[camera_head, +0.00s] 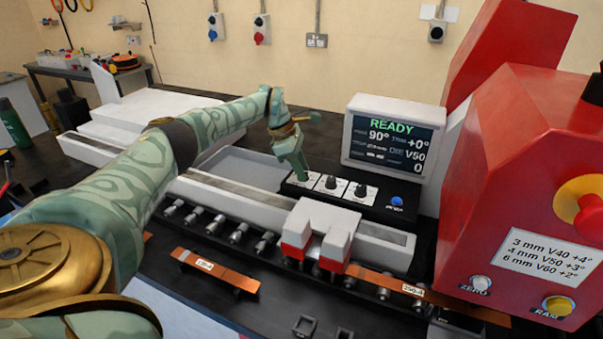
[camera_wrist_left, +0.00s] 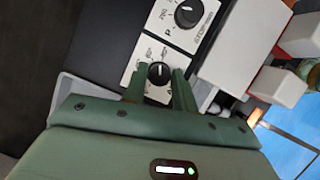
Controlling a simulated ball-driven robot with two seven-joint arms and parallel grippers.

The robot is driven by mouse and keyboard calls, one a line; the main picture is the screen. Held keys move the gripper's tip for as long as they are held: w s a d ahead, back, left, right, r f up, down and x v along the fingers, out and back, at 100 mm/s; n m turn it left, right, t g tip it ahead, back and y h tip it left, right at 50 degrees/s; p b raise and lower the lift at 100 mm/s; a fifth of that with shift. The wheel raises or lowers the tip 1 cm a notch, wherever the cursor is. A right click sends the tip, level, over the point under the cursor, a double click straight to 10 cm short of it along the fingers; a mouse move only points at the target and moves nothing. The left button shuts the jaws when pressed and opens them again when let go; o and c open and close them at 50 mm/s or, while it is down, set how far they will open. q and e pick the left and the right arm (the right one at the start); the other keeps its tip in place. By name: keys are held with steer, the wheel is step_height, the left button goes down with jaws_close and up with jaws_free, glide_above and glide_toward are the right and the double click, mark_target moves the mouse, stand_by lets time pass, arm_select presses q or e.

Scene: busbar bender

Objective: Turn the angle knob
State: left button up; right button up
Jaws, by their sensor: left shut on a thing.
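A black control panel (camera_head: 342,203) with several knobs on white plates stands behind the bender's bed. My left gripper (camera_head: 302,177) points down at the leftmost knob, which it mostly hides in the head view. In the left wrist view the black knob (camera_wrist_left: 159,72) with a white pointer line sits between the two green fingers (camera_wrist_left: 158,88), and the gripper is shut on it. The plate's lettering is too small to read, so I cannot confirm its name. The display (camera_head: 388,138) reads READY, 90°, trim +0°, die V50. My right gripper is not in view.
Two more knobs (camera_head: 330,182) and a blue button (camera_head: 397,201) lie right of my gripper. The red press (camera_head: 520,190), with a card of numbers and a red knob, fills the right side.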

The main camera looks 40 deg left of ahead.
arm_select(q)
steer(key=shift+w+f+m+g+b, duration=0.15)
steer(key=shift+m+g+b, duration=0.15)
steer(key=shift+m+b, duration=0.7)
steer(key=shift+r+m+g+b, duration=0.2)
steer(key=shift+m+g+b, duration=0.1)
steer(key=shift+m+b, duration=0.4)
steer(key=o, duration=1)
steer(key=shift+c, duration=0.2)
